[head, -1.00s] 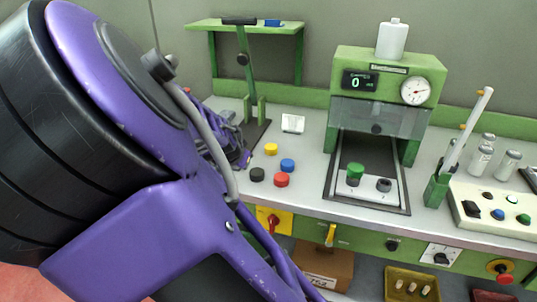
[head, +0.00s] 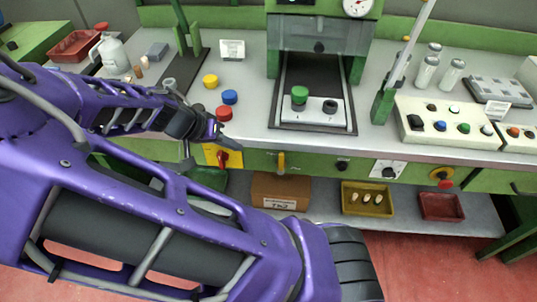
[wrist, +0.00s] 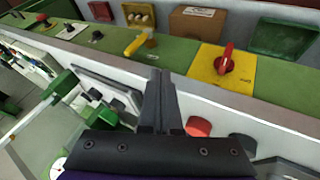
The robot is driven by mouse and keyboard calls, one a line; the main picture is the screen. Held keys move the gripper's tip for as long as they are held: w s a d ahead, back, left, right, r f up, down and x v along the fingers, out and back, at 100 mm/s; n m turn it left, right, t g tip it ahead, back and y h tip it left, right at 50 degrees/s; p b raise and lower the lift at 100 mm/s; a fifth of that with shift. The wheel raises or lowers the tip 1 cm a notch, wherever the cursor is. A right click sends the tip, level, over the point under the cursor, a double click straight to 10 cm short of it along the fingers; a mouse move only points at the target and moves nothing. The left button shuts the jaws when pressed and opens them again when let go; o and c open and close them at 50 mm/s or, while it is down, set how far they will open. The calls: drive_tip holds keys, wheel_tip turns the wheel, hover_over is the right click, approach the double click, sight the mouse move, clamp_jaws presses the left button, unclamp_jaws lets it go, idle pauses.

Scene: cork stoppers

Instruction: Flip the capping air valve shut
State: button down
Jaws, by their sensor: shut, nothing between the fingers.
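The yellow lever handle (head: 281,162) of what looks like the air valve sits on the green front panel of the bench, pointing roughly up and down. It also shows in the wrist view as a yellow handle (wrist: 136,45) on a brass-coloured body, beyond my fingertips. My gripper (head: 222,136) is above the bench's front edge, to the left of the lever and apart from it. Its fingers (wrist: 160,78) are shut together and empty in the wrist view. The capping press (head: 318,60) stands on the bench behind the lever, with a green knob on its base.
A red rotary switch (head: 223,158) on a yellow plate is left of the lever, close to my gripper. A black knob (head: 342,165) is right of it. Red (head: 224,113), blue and yellow caps lie on the bench. A cardboard box (head: 281,190) and trays sit on the shelf below.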

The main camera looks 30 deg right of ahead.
sight(281, 163)
drive_tip(key=d+f+b, duration=0.1)
drive_tip(key=d+f, duration=0.1)
drive_tip(key=d, duration=0.1)
drive_tip(key=s+d+f+b, duration=0.1)
drive_tip(key=d+f, duration=0.2)
drive_tip(key=d+f+b, duration=0.1)
drive_tip(key=d+f, duration=0.2)
drive_tip(key=shift+s+d, duration=0.2)
drive_tip(key=shift+s, duration=0.1)
drive_tip(key=shift+r, duration=0.1)
idle(0.4)
drive_tip(key=shift+s+d, duration=0.1)
